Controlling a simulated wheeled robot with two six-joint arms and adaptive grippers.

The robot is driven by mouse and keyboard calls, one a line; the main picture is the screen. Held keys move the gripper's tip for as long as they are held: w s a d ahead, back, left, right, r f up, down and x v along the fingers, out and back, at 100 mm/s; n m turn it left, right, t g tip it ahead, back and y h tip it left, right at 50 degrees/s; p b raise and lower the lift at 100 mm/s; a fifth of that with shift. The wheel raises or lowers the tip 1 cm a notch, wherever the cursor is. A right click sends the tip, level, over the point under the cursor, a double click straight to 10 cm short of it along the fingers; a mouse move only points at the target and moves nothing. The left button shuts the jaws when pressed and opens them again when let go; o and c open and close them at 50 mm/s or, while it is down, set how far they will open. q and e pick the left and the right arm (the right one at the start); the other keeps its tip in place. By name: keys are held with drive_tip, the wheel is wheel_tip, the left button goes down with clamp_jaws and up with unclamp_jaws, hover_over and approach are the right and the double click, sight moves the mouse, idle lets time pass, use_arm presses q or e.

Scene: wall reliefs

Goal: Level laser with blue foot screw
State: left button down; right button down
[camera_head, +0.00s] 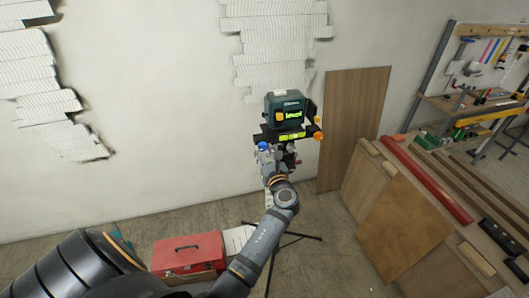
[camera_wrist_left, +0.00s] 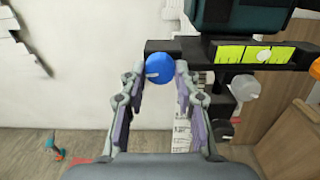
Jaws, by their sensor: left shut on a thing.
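The laser (camera_head: 286,108) is a dark teal box on a black tripod head. Its front display is lit green with text that appears to read "level". Below it a yellow-green vial (camera_head: 290,136) shows, also in the wrist view (camera_wrist_left: 262,54), with a pale round bubble near its middle. The blue foot screw (camera_head: 263,145) sits at the left end of the black base. In the wrist view the blue foot screw (camera_wrist_left: 159,68) is between the fingertips of my left gripper (camera_wrist_left: 160,72), which is shut on it. My right gripper is out of view.
An orange screw (camera_head: 318,136) is at the base's right end. Tripod legs (camera_head: 300,236) spread on the floor. A red toolbox (camera_head: 188,252) stands lower left. A bench with planks (camera_head: 430,180) is at right, and a brown board (camera_head: 352,125) leans on the wall behind.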

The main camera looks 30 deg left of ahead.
use_arm(q)
drive_tip(key=shift+f+n+b, duration=0.15)
drive_tip(key=shift+n+b, duration=0.4)
drive_tip(key=shift+n, duration=0.15)
drive_tip(key=n+b, duration=0.3)
drive_tip(key=n, duration=0.2)
drive_tip(key=shift+n+b, duration=0.3)
drive_tip(key=shift+b, duration=0.05)
drive_tip(key=shift+n+b, duration=0.65)
drive_tip(key=shift+n, duration=0.35)
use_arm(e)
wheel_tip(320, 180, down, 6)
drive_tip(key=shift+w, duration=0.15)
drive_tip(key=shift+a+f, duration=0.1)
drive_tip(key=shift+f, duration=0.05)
use_arm(q)
drive_tip(key=c, duration=1)
unclamp_jaws()
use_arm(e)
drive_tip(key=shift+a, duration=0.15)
use_arm(q)
drive_tip(key=shift+r, duration=0.2)
